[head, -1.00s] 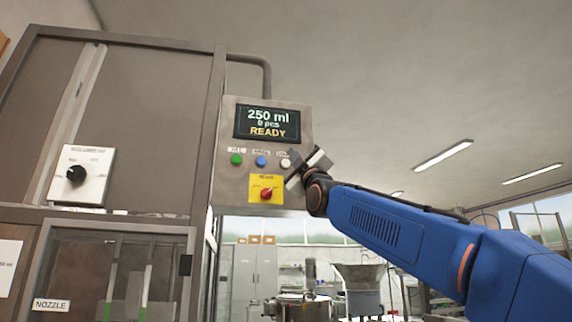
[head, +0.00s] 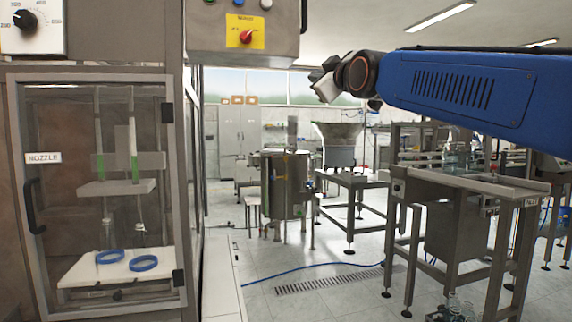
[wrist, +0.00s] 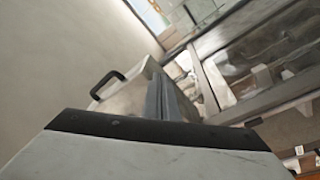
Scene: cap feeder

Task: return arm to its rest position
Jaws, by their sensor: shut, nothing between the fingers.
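My gripper (head: 326,82) is at the end of my blue arm in the upper middle of the head view. It is held in the air, right of and below the control box (head: 235,57), apart from it. The fingers are shut with nothing between them. In the wrist view, the gripper body (wrist: 130,155) fills the lower part and the closed fingers (wrist: 172,98) stick up from it. The box and part of the machine lie beyond.
On the left stands a filling cabinet with a nozzle door (head: 110,200) and a red rotary switch (head: 246,36) on the box beside it. A steel tank (head: 287,185), a hopper (head: 338,135) and a conveyor table (head: 470,184) stand further back. The floor between is open, with a blue cable (head: 310,267).

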